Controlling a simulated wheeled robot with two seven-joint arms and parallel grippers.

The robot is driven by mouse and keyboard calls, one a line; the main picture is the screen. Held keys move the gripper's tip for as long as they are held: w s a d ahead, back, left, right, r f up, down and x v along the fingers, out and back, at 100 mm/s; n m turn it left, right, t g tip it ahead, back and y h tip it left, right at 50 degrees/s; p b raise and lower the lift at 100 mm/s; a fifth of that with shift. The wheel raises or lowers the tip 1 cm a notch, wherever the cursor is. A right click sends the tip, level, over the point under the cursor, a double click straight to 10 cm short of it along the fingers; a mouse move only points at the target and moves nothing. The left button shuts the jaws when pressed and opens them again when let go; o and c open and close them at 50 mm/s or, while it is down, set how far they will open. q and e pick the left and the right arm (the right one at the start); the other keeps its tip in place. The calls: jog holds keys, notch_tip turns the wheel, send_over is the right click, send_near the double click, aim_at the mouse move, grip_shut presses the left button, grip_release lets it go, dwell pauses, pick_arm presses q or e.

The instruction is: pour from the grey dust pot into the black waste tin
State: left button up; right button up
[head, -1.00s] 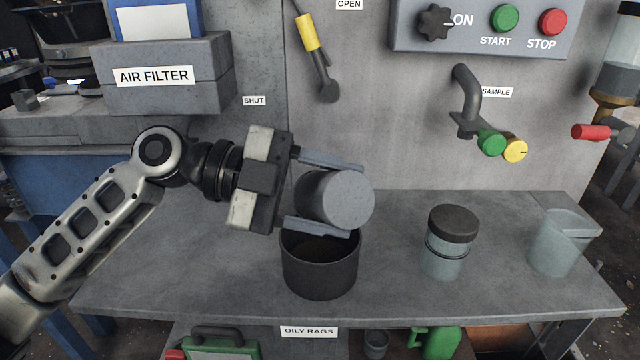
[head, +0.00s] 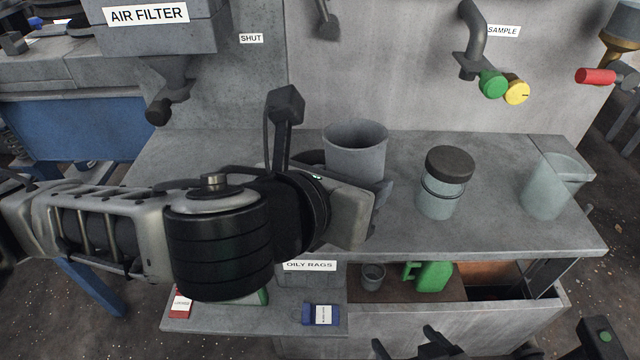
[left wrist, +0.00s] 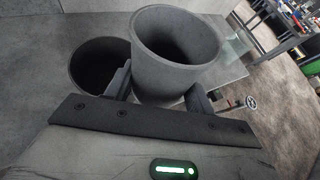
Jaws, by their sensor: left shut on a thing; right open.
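My left gripper (head: 350,180) is shut on the grey dust pot (head: 356,145), which stands upright with its mouth up. In the left wrist view the pot (left wrist: 178,50) sits between the fingers, and the inner wall that shows looks bare; its bottom is hidden. The black waste tin (left wrist: 98,72) shows there to the left of the pot, open at the top and dark inside. In the head view my left arm and the pot hide most or all of the tin. My right gripper (head: 425,345) is open at the bottom edge, only partly in view.
A dark-lidded jar (head: 440,195) and a pale clear beaker (head: 552,190) stand on the bench (head: 500,235) to the right. A sample spout (head: 470,45) juts from the wall behind. A lower shelf holds a green can (head: 432,275) and a small grey cup (head: 373,277).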

aim_at(344, 166)
pick_arm(q)
jog(key=shift+s+a+r+p, duration=0.1)
jog(key=shift+r+p, duration=0.05)
jog(key=shift+p, duration=0.45)
notch_tip(344, 166, up, 3)
jog(key=t+p, duration=0.1)
jog(key=p, duration=0.1)
jog(key=shift+m+p, duration=0.3)
jog(key=shift+p, duration=0.05)
pick_arm(e)
notch_tip(344, 166, up, 2)
jog(key=shift+r, duration=0.2)
